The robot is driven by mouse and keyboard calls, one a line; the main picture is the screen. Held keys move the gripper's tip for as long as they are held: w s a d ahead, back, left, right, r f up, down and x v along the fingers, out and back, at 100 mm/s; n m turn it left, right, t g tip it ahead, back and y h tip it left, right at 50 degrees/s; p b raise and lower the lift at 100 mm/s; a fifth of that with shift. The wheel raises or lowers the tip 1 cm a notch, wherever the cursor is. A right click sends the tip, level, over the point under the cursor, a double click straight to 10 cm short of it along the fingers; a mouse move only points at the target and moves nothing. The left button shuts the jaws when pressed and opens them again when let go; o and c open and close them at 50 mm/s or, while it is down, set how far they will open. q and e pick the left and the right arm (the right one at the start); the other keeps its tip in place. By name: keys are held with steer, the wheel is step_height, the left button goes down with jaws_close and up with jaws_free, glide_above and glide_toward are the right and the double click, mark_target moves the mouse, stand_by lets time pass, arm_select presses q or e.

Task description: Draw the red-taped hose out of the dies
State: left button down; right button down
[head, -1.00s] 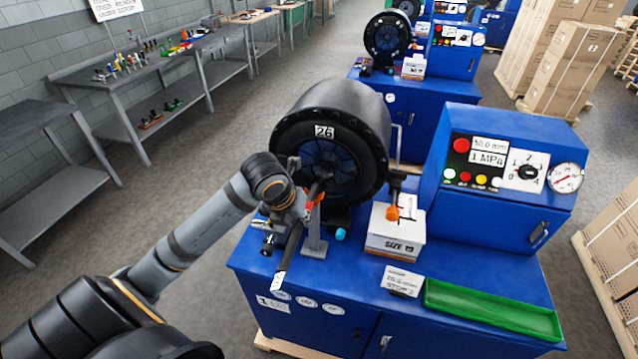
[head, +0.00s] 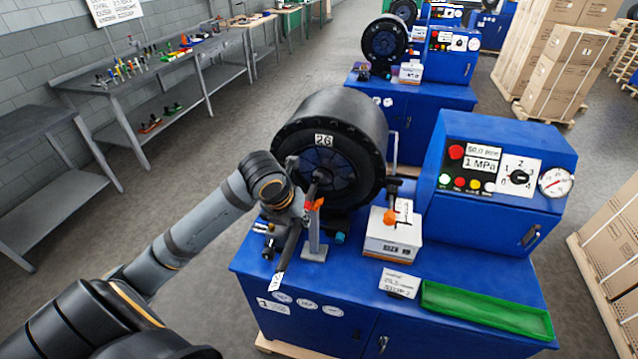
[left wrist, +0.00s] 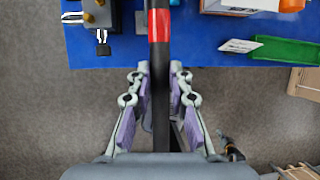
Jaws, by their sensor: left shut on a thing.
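The black hose (head: 289,247) slants down and forward from the round opening of the dies (head: 335,172) in the black crimper head marked 26. The hose's far end is hidden in the head. A white label (head: 276,282) marks its near end. My right gripper is not in view.
A grey post (head: 315,238) stands on the blue bench right beside the hose. To the right are a white box (head: 393,243) with an orange knob (head: 389,217) above it, a green tray (head: 486,312) and the blue control box (head: 545,206). Open floor lies left of the bench.

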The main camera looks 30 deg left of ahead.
arm_select(q)
steer(key=shift+w+r, duration=0.15)
steer(key=shift+r, duration=1.65)
